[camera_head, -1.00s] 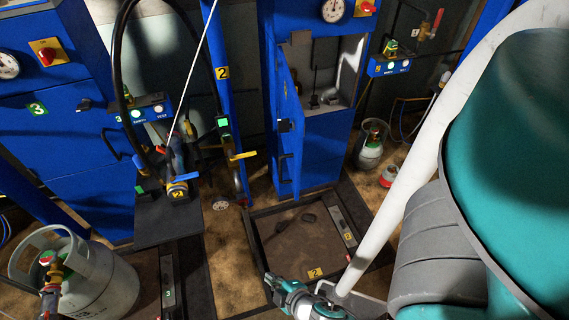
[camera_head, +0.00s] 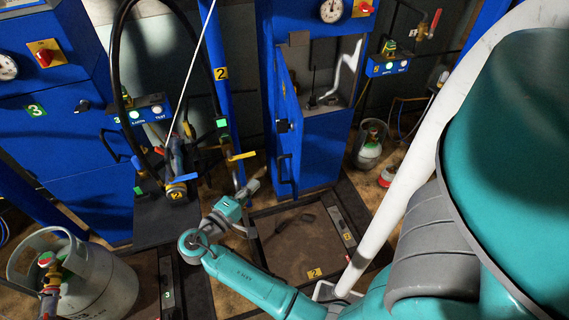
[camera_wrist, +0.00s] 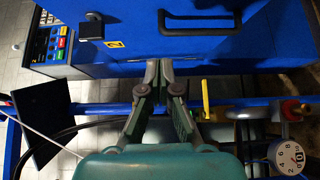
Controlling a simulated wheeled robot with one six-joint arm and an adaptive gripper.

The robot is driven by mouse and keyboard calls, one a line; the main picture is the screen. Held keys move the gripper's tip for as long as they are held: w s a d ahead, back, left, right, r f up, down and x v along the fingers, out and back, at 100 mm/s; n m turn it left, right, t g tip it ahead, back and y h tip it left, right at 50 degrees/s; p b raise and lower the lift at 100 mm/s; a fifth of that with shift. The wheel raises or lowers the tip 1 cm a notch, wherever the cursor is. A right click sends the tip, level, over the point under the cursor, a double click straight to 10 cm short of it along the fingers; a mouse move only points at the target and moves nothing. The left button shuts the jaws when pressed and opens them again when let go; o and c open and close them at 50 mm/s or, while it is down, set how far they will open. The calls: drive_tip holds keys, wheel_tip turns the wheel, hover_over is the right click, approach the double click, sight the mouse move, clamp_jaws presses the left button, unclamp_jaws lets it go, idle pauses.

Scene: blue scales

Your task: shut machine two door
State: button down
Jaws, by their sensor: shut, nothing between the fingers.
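Machine two (camera_head: 330,140) is a blue cabinet in the middle of the head view. Its blue door (camera_head: 287,145) stands open, swung out toward the camera, with the grey inner chamber showing. The door carries a black handle (camera_head: 287,172) and a dark latch (camera_head: 283,126). My gripper (camera_head: 259,179) is low, to the left of the door. In the wrist view my gripper (camera_wrist: 158,68) is shut and empty, its tips close to the edge of a blue panel (camera_wrist: 210,40) bearing a handle and a label 2. I cannot tell whether they touch.
A blue post with yellow-handled valve (camera_head: 240,156) stands left of the door. A hose bench (camera_head: 165,215) is further left. A grey gas cylinder (camera_head: 95,285) stands lower left. A framed floor tray (camera_head: 290,250) lies before machine two; a smaller cylinder (camera_head: 369,145) stands at its right.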

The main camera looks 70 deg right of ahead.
approach(293, 156)
drive_tip(key=w+d, duration=0.2)
drive_tip(key=d, duration=0.3)
drive_tip(key=shift+s+d+f+g, duration=0.15)
drive_tip(key=shift+s+d, duration=0.05)
drive_tip(key=shift+s, duration=0.25)
drive_tip(key=shift+s+d+f+g, duration=0.1)
drive_tip(key=shift+s+d+g, duration=0.05)
drive_tip(key=shift+s, duration=0.3)
drive_tip(key=shift+s+d, duration=0.35)
drive_tip(key=shift+s, duration=0.2)
